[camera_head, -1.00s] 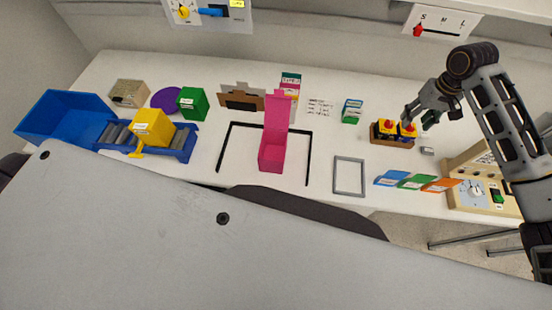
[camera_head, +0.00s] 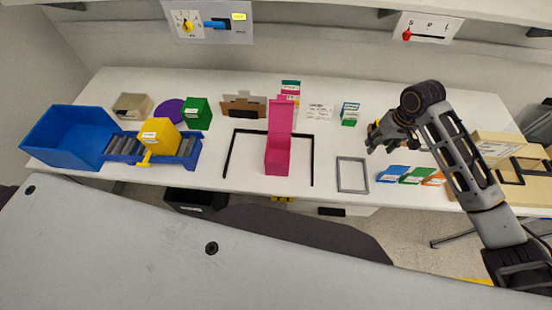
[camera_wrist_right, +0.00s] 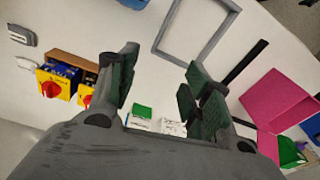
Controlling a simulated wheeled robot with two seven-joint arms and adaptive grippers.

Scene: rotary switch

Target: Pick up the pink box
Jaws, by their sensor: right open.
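The pink box (camera_head: 277,160) stands on the white table inside a black three-sided outline, with its tall lid or back panel raised upright. My left gripper does not show.
A blue bin (camera_head: 62,138) and yellow box (camera_head: 160,136) are at left. A green-white box (camera_head: 349,114) stands behind the frame.

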